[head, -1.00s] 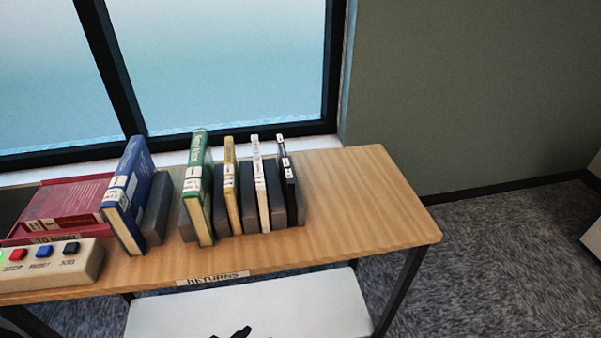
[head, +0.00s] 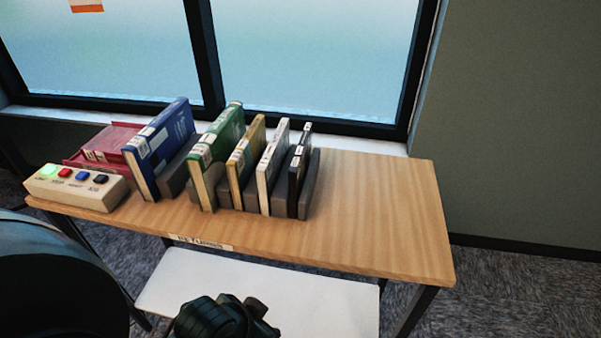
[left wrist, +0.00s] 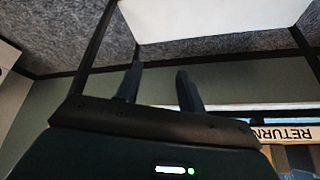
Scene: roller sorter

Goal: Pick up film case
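The film case seems to be the thin black case (head: 297,172) at the right end of the row in the head view. It stands upright against a dark grey divider, with pale labels on its spine. In the left wrist view my left gripper (left wrist: 160,84) is open, with nothing between its fingers. A dark gripper, which appears to be my left one (head: 258,318), shows at the bottom of the head view, in front of the table and well apart from the case. The case is not visible in the left wrist view. My right gripper is not in view.
A white book (head: 271,168), yellow book (head: 246,161), green book (head: 218,145) and blue book (head: 163,147) stand left of the case. A red book (head: 105,146) and button box (head: 77,187) are farther left. The wooden tabletop (head: 380,215) is clear on the right. A white lower shelf (head: 320,300) lies below.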

